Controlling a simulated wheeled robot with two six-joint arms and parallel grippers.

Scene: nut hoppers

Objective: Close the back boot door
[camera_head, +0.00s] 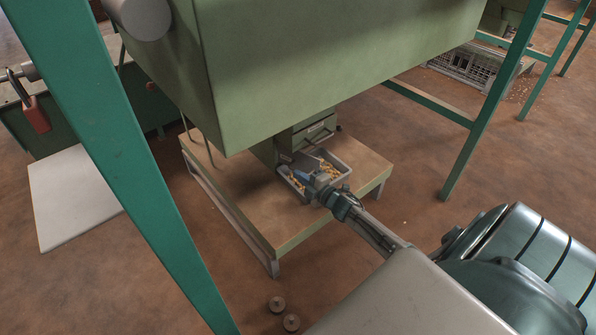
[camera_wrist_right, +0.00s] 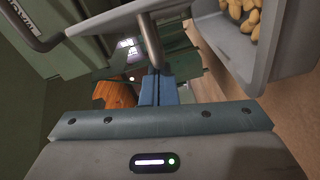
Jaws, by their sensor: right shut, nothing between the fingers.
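The green hopper (camera_head: 340,60) narrows to a boot (camera_head: 300,138) above a low table. A grey plate (camera_head: 306,162) hangs at the boot's lower front and looks like a boot door. In the right wrist view a grey plate edge (camera_wrist_right: 110,18) crosses the top, with a grey rod (camera_wrist_right: 151,42) coming down from it. My right gripper (camera_head: 308,178) is at the boot's foot, over the tray. Its blue fingers (camera_wrist_right: 159,90) are shut and empty, right at the rod's lower end; I cannot tell whether they touch. My left gripper is out of view.
A grey tray (camera_head: 341,168) of nuts stands on the table (camera_head: 230,195) below the boot, close beside my right gripper. Green frame legs (camera_head: 115,150) stand at left and right. Two round weights (camera_head: 284,312) lie on the floor.

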